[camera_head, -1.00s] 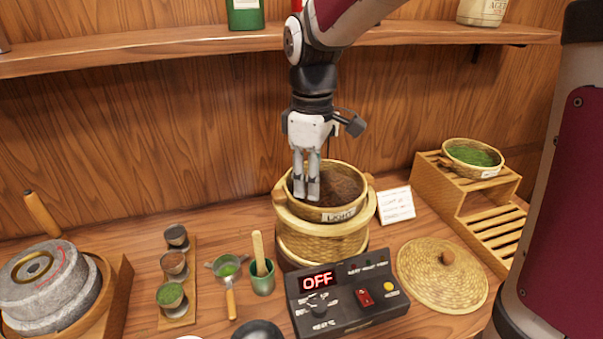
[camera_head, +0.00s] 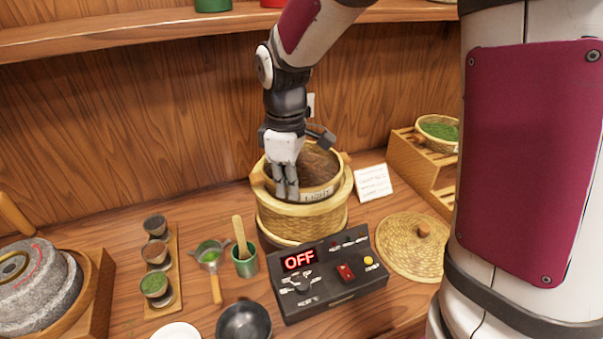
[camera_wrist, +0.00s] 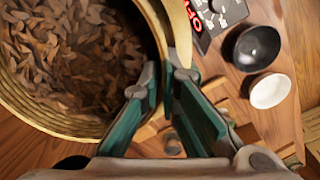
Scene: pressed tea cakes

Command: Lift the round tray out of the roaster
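The round tray (camera_head: 322,193) is a woven basket holding brown leaves, with a "LIGHT" label on its front. It sits in the ring of the woven roaster (camera_head: 325,222), its rim standing above it. My gripper (camera_head: 286,192) points down at the tray's front-left rim. In the wrist view, my gripper's fingers (camera_wrist: 163,75) converge on the tray's rim (camera_wrist: 160,22), one inside and one outside, and look shut on it. The leaves fill the left of that view. The fingertips partly hide the rim there.
A control box (camera_head: 330,275) reading OFF stands in front of the roaster. The woven lid (camera_head: 400,250) lies to the right, near a card (camera_head: 374,182) and a slatted wooden rack (camera_head: 408,150). A green cup (camera_head: 245,262) and strainer (camera_head: 210,257) stand left. A shelf (camera_head: 150,30) runs behind.

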